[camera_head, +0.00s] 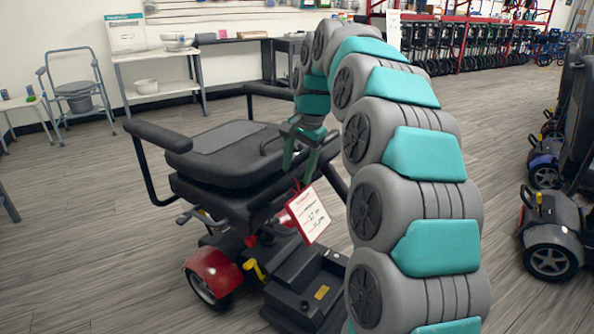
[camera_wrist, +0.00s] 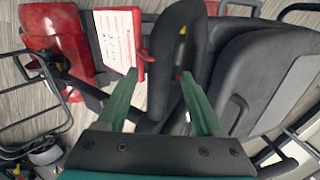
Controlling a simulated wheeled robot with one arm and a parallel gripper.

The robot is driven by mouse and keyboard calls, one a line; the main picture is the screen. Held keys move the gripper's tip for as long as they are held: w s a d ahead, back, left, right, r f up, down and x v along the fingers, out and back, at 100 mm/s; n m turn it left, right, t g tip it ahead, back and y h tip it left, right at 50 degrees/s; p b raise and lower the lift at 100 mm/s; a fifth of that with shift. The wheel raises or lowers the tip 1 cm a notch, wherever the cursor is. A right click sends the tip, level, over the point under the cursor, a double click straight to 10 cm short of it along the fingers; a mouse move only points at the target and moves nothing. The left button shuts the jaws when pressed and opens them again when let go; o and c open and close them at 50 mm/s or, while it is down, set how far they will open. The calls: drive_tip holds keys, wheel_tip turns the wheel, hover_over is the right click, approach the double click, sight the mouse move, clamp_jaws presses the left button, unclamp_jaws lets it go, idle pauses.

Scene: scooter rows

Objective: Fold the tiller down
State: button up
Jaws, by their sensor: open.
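A mobility scooter with a black seat (camera_head: 225,150) and red wheel covers stands in front of me. Its tiller is largely hidden by my arm in the head view; a dark slanted bar (camera_head: 335,180) beside the arm appears to be part of it. In the wrist view a black loop handle (camera_wrist: 163,55) rises ahead of and between my fingers. My gripper (camera_head: 300,165) is open, fingers pointing down in front of the seat. Its two green fingers also show in the wrist view (camera_wrist: 160,98), spread on either side of the loop. Contact cannot be told.
A white tag on a red holder (camera_head: 310,213) hangs just below my gripper. The scooter's black armrest (camera_head: 160,136) sticks out left. The dark footboard (camera_head: 305,290) lies below. Other scooters (camera_head: 553,235) stand at right.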

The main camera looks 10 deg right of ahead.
drive_tip(key=shift+w+a+f, duration=0.1)
drive_tip(key=shift+f, duration=0.45)
drive_tip(key=shift+c, duration=0.4)
clamp_jaws()
idle(0.7)
